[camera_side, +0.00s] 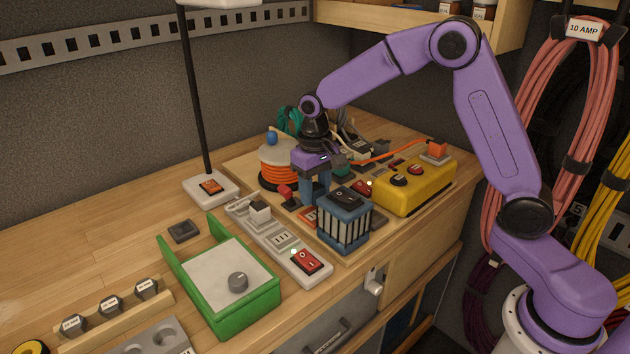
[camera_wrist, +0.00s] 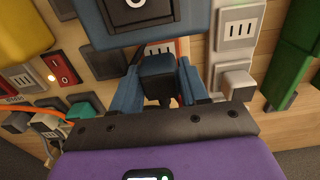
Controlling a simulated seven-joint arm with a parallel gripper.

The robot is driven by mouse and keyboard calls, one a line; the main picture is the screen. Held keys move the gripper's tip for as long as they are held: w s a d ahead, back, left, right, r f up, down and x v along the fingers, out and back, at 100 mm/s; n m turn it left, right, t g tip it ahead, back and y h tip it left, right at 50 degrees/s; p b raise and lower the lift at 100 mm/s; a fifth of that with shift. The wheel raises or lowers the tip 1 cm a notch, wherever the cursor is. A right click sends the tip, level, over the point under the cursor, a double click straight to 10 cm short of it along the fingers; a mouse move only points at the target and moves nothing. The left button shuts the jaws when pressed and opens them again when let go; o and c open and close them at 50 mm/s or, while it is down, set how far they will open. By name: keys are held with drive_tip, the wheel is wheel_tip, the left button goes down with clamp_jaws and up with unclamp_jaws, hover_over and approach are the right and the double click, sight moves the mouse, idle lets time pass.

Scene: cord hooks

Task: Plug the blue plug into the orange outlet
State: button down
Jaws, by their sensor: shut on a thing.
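My gripper (camera_side: 316,190) points down over the board, between the orange cord reel and the blue caged box. In the wrist view, its two blue fingers (camera_wrist: 158,72) are shut on the dark blue plug (camera_wrist: 157,70), one on each side. A slotted white outlet face with an orange edge (camera_wrist: 178,47) lies just beyond the plug, partly hidden by it and by the blue box. This orange outlet (camera_side: 309,214) shows in the side view beside the fingers. The plug's prongs are hidden, and I cannot tell whether it touches the outlet.
The blue caged box (camera_side: 345,222) stands close beside my gripper. The orange cord reel (camera_side: 277,165) is behind it, and a yellow box (camera_side: 415,188) is to the right. A white power strip (camera_side: 280,240) and green tray (camera_side: 222,290) lie in front.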

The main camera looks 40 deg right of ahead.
sight(315, 187)
drive_tip(key=shift+f, duration=1.3)
drive_tip(key=shift+f, duration=0.6)
idle(1.6)
drive_tip(key=shift+c, duration=2.4)
unclamp_jaws()
wheel_tip(315, 187, up, 17)
drive_tip(key=shift+r, duration=0.2)
